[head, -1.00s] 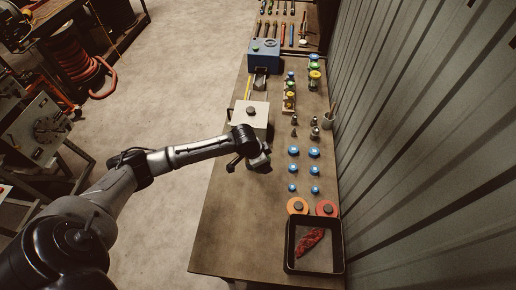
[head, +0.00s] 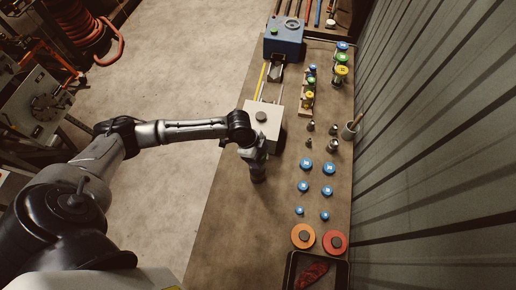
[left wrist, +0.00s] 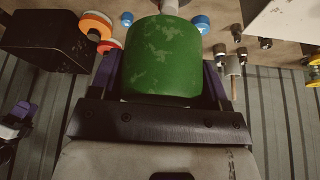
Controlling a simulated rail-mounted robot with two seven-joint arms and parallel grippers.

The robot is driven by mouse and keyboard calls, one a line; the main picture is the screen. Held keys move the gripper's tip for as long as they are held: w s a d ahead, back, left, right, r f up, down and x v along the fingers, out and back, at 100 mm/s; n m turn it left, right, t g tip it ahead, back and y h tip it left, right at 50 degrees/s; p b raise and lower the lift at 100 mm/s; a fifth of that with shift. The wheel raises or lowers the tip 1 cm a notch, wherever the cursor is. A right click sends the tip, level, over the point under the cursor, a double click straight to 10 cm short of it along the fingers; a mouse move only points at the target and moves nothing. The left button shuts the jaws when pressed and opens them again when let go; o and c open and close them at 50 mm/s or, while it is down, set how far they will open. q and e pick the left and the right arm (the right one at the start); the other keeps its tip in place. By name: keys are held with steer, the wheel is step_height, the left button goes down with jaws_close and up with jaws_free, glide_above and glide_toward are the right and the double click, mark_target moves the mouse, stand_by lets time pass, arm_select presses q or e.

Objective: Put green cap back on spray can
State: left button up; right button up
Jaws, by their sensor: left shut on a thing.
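My left gripper (head: 258,178) points down over the bench, just in front of the white box. In the left wrist view its dark fingers (left wrist: 162,85) are shut on a scuffed green cylinder, which looks like the green cap (left wrist: 163,60). A small pale piece shows at the cap's far end; I cannot tell whether it belongs to the spray can. I cannot make out the can or the cap in the head view. A dark piece with purple pads at the left edge of the left wrist view looks like my right gripper (left wrist: 15,125); its opening is unclear.
The white box (head: 262,118) stands behind my left gripper, with a blue machine (head: 284,38) beyond. Blue round pieces (head: 305,163), an orange disc (head: 303,236), a red disc (head: 335,241) and a black tray (head: 289,270) lie to the right. The bench's front left is clear.

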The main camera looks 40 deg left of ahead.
arm_select(q)
steer(key=shift+w+m, duration=0.1)
steer(key=shift+m, duration=0.2)
arm_select(e)
steer(key=shift+s+f, duration=0.2)
arm_select(q)
steer(key=shift+f, duration=0.1)
steer(key=shift+f+b, duration=0.3)
steer(key=shift+b, duration=0.25)
steer(key=shift+f+b, duration=1.5)
steer(key=shift+b, duration=0.1)
steer(key=shift+f+b, duration=0.6)
steer(key=shift+f, duration=1)
arm_select(e)
steer(key=shift+w+f, duration=0.15)
steer(key=shift+f, duration=2.4)
